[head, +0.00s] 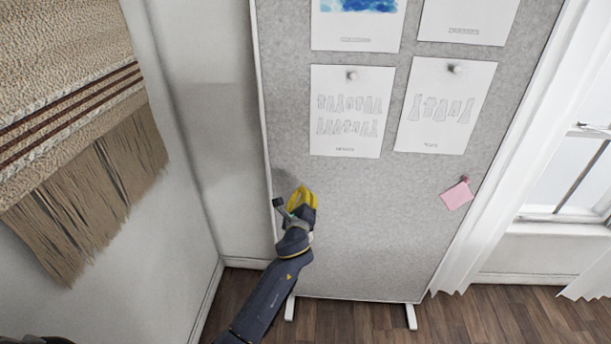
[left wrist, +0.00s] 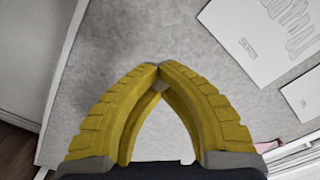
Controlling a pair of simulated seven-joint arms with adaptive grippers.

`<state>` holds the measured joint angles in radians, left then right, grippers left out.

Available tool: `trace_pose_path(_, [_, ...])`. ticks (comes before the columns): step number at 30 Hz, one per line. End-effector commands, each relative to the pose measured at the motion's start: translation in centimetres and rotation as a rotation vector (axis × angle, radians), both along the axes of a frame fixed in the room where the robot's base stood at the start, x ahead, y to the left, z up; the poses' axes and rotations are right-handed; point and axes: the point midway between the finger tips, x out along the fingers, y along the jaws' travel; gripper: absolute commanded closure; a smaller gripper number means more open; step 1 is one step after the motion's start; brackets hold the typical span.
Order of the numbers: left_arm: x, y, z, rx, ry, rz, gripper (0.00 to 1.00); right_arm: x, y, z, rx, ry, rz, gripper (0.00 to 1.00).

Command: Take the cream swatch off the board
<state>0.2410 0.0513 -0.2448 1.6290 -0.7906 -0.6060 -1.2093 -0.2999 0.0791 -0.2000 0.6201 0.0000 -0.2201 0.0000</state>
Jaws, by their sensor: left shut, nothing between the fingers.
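The grey felt board (head: 370,225) stands upright on white feet. I cannot make out a cream swatch in either view. A pink swatch (head: 457,195) hangs from a pin low on the board's right side. My left gripper (head: 303,190) is in front of the board's lower left part, near its left edge. In the left wrist view its yellow fingers (left wrist: 159,68) meet at the tips, shut and empty, with the board behind. My right gripper is not in view.
Pinned paper sheets (head: 348,112) fill the board's upper part. A fringed woven hanging (head: 80,130) is at the left. A white curtain (head: 500,165) and a window (head: 570,180) are at the right. The board's lower middle is bare.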

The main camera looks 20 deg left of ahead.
Motion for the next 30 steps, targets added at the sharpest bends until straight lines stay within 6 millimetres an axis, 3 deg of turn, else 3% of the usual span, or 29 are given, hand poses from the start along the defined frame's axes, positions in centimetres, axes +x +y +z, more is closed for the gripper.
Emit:
trace_pose_path(15, [-3.8, -0.8, 0.0, 0.000, -0.001, -0.001, 1.00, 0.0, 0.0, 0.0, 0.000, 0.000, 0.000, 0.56])
trace_pose_path(30, [-4.2, -0.8, 0.0, 0.000, 0.000, 0.000, 1.00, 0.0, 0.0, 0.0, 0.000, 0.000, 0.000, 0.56])
